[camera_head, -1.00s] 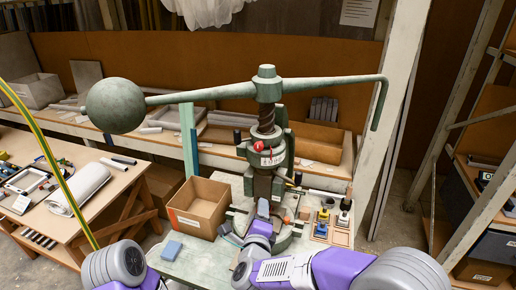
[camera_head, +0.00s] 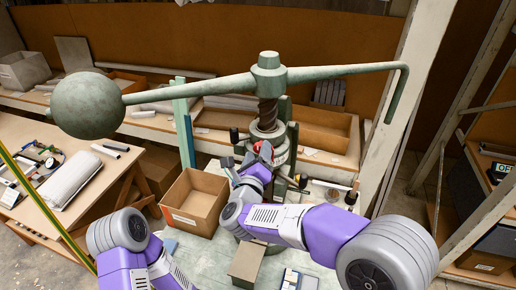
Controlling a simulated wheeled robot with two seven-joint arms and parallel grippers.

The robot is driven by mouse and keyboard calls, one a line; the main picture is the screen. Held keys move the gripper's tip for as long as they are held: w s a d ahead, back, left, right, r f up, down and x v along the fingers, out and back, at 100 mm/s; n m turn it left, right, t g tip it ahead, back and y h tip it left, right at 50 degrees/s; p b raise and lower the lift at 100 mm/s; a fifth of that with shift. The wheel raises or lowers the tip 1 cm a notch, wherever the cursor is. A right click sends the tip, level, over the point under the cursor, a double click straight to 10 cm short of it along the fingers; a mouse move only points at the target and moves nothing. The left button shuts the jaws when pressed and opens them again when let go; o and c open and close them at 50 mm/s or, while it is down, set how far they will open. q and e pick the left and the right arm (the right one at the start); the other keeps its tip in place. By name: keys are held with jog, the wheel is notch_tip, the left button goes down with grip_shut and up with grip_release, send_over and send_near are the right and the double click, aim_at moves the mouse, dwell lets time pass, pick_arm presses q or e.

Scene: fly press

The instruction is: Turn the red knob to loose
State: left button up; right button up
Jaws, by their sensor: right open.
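The red knob (camera_head: 265,147) sits on the front of the green fly press (camera_head: 268,83), on the collar below the screw. It is partly hidden by my right gripper (camera_head: 247,155). That gripper is open, its fingers raised in front of the collar, just beside and below the knob. I cannot tell whether a finger touches the knob. The knob's markings are too small to read. My left arm comes in at the lower left, with its gripper out of view.
The press's long bar carries a heavy ball (camera_head: 88,103) at left and a bent handle (camera_head: 396,95) at right, above my arms. An open cardboard box (camera_head: 196,203) stands left of the press. A side table (camera_head: 60,215) is farther left.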

jog(key=shift+w+d, duration=0.1)
jog(key=shift+w, duration=0.6)
jog(key=c, duration=1)
jog(key=shift+c, duration=0.2)
